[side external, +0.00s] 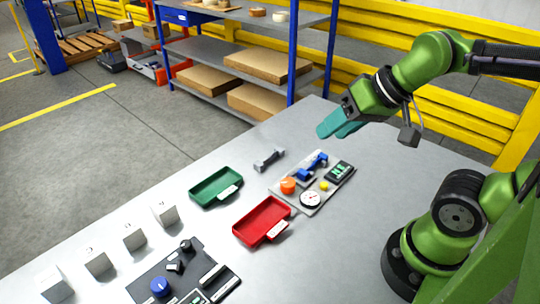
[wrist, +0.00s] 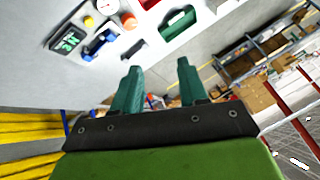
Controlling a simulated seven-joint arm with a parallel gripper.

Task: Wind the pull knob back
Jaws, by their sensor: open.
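My gripper (side external: 338,128) is open and empty, raised above the far side of the table, clear of the panels. Its two teal fingers also show apart in the wrist view (wrist: 158,68). A grey panel below it carries an orange round knob (side external: 288,186), a blue clamp-like part (side external: 313,167), a yellow button (side external: 324,186), a white dial gauge (side external: 310,199) and a dark display (side external: 340,172). The orange knob shows in the wrist view (wrist: 112,27). A dark front panel has a blue knob (side external: 159,287) and a black knob (side external: 186,245). I cannot tell which is the pull knob.
A green tray (side external: 216,187) and a red tray (side external: 262,221) lie beside the grey panel. A grey dumbbell-shaped part (side external: 269,159) lies near the table's far edge. Several pale blocks (side external: 134,237) line the left edge. Shelving (side external: 240,50) stands behind the table.

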